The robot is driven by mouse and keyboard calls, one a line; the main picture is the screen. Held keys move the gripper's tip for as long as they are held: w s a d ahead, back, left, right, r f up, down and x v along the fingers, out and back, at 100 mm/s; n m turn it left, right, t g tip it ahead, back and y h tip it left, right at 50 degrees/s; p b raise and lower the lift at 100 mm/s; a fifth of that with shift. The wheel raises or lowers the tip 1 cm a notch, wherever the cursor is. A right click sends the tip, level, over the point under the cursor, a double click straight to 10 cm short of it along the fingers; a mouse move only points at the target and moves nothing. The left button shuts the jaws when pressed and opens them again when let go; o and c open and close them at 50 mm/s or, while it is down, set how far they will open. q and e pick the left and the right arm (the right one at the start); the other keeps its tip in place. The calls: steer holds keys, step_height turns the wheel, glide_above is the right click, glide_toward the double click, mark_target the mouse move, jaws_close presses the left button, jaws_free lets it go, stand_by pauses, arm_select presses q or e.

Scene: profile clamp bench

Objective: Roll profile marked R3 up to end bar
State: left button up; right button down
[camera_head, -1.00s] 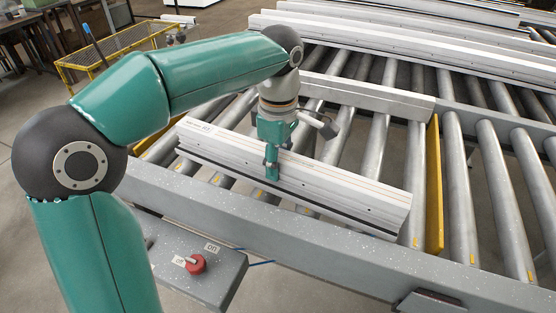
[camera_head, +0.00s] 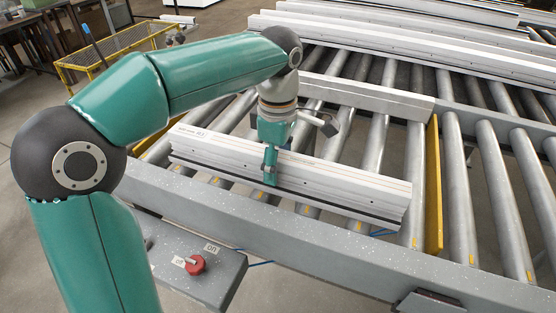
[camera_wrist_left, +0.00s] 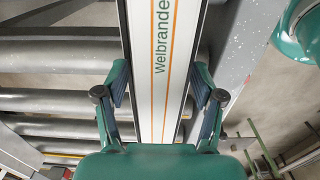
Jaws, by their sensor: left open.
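A long white-grey profile (camera_head: 320,181) lies across the rollers behind the front rail, its far-left face carrying small print that seems to end in R3. Its right end stands a short gap left of a yellow upright bar (camera_head: 434,190), probably the end bar. My left gripper (camera_head: 269,175) is open and straddles the profile left of its middle. In the left wrist view the profile (camera_wrist_left: 161,70), with orange lines and "Welbrande" lettering, runs between the two open fingers (camera_wrist_left: 160,105). I cannot tell whether they touch it. My right gripper is not in view.
A pale bar (camera_head: 370,95) crosses the rollers behind the profile, and more white profiles (camera_head: 420,55) lie farther back. Bare rollers (camera_head: 505,190) continue right of the yellow bar. A grey control box with a red switch (camera_head: 195,264) sits below the front rail (camera_head: 290,235).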

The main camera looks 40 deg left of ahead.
arm_select(q)
steer(key=shift+r, duration=0.1)
step_height(320, 180, up, 12)
stand_by(0.5)
